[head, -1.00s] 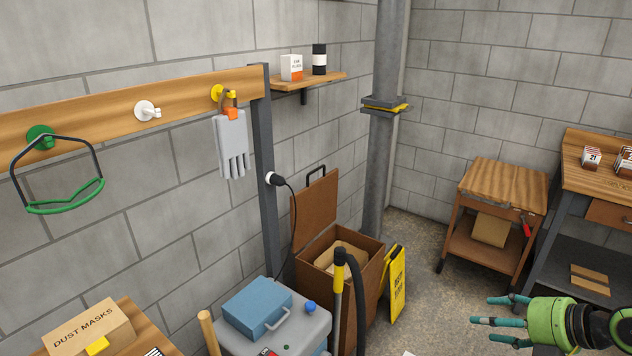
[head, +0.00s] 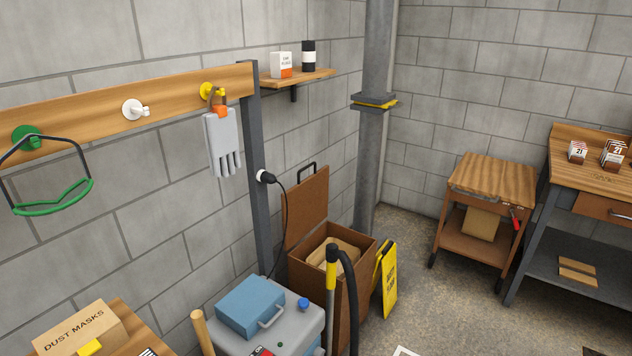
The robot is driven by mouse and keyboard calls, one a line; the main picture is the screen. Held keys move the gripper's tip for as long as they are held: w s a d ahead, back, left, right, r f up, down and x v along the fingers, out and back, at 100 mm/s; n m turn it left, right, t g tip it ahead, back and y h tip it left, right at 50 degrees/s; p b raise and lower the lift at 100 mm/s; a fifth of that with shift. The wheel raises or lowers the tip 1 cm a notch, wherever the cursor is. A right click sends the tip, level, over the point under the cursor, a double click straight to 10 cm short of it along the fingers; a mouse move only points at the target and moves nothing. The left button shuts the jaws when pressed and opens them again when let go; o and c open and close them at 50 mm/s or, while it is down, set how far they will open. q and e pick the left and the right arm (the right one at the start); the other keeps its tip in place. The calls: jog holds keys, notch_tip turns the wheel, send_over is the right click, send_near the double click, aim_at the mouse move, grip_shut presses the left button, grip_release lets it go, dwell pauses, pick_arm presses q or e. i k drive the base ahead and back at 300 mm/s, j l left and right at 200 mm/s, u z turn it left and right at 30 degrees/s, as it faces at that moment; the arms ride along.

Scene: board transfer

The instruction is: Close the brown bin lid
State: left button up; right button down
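The brown bin (head: 359,262) stands on the floor against the left wall, near the grey column. Its brown lid (head: 306,209) is open, tilted up toward the wall, with a dark handle at its top edge. Tan cardboard-like contents (head: 338,247) show inside the bin. The hose and yellow-and-black tube in front hide part of the bin's front. Neither of my grippers shows in the head view.
A grey machine (head: 306,320) with a blue case (head: 250,306) on it stands in front of the bin. A yellow floor sign (head: 388,280) leans at the bin's right. A wooden cart (head: 490,180) stands farther right. The floor between is clear.

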aim_at(307, 199)
jog(key=i+l+u, duration=0.15)
jog(key=u, duration=0.25)
jog(key=i+l+u, duration=0.1)
jog(key=l+u, duration=0.2)
jog(key=u, duration=0.15)
jog(key=i+l+u, duration=0.1)
jog(key=l+u, duration=0.5)
jog(key=u, duration=0.2)
jog(key=i, duration=0.05)
